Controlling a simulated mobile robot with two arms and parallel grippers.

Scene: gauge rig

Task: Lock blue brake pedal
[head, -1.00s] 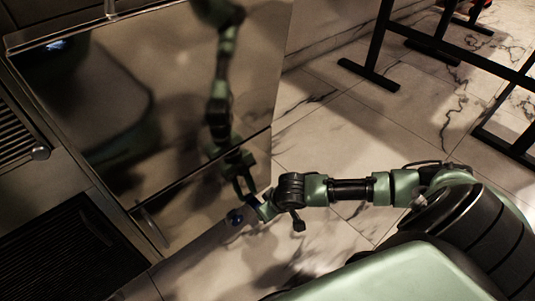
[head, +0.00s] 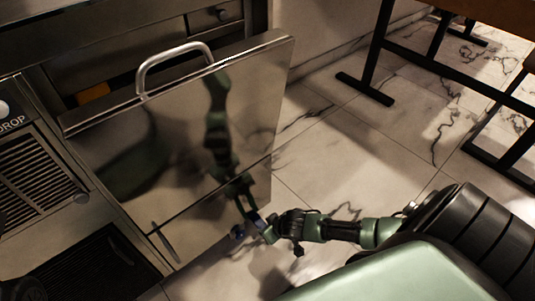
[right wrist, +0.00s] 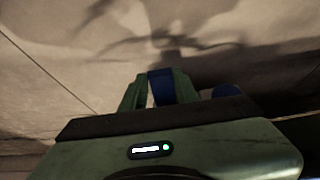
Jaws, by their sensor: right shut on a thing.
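A blue brake pedal (right wrist: 160,88) shows between the two green fingers of my right gripper (right wrist: 160,92) in the right wrist view. The gripper is shut on it. In the head view my right gripper (head: 262,228) is low by the floor, at the bottom corner of a shiny metal cart (head: 185,150). A blue round part (head: 238,231) sits just left of the fingers, and another blue part (right wrist: 226,91) shows right of them in the right wrist view. Whether the pedal is up or down cannot be told. My left gripper is not in view.
The cart has a bent metal handle (head: 175,62) on top and reflects my arm. A vented metal unit (head: 40,170) and a dark floor grate (head: 95,265) are at left. Marble floor (head: 360,145) is open at right, with black table legs (head: 375,60) beyond.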

